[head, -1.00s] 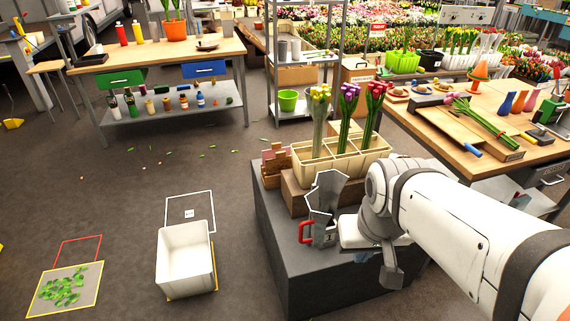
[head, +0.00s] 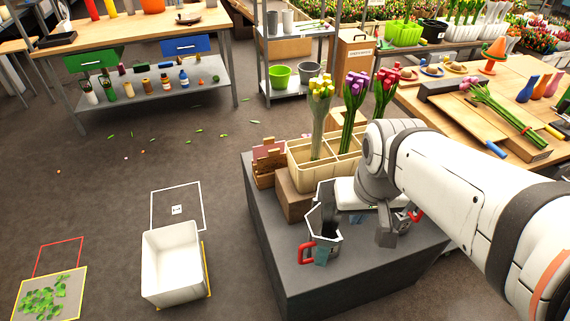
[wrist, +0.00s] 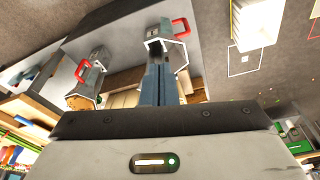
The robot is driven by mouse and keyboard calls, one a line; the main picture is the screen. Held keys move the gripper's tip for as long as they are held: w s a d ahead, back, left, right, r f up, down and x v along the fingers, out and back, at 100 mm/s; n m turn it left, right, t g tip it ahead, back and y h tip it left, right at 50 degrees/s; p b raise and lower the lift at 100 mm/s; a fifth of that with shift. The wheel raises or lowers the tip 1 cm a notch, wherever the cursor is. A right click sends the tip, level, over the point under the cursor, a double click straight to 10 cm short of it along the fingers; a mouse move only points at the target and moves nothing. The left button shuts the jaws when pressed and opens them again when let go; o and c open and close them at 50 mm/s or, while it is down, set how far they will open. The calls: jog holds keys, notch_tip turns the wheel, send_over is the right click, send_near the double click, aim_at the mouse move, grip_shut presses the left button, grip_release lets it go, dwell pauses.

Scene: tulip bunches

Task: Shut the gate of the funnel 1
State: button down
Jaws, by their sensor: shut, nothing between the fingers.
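A grey funnel with a white-edged rim and a red handle (head: 306,253) stands at the front of the dark block (head: 262,222). In the wrist view this funnel (wrist: 181,50) is straight beyond my fingers. A second grey funnel (wrist: 84,92) with a red handle is to its left there; in the head view only its red handle (head: 416,215) shows beside my wrist. My gripper (wrist: 160,62) is shut and empty, its fingertips overlapping the nearer funnel in the picture. I cannot tell contact, the gate's position, or which funnel is number 1.
A cream divided crate (head: 300,176) with tulip bunches stands on the block behind the funnels. A white bin (head: 172,268) is on the floor to the left. A wooden table (head: 440,110) is at the right.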

jog(key=w+a+f+n+g, duration=0.1)
jog(key=w+f+n, duration=0.1)
jog(key=w, duration=0.2)
jog(key=n+g+h, duration=0.1)
jog(key=n, duration=0.4)
send_over(311, 245)
jog(key=s, duration=0.1)
notch_tip(311, 245, down, 6)
jog(key=w+a+f+n+g+h+b, duration=0.1)
jog(key=w+a+f+n, duration=0.15)
jog(key=a+f, duration=0.45)
jog(key=w+a+f+n+g+h, duration=0.15)
jog(key=a+f+n, duration=0.25)
jog(key=f, duration=0.5)
jog(key=d+x, duration=0.2)
jog(key=x, duration=0.9)
jog(key=shift+s+r+t+y, duration=0.15)
jog(key=shift+r+t+y, duration=0.1)
jog(key=shift+t+y, duration=0.2)
jog(key=shift+d, duration=0.1)
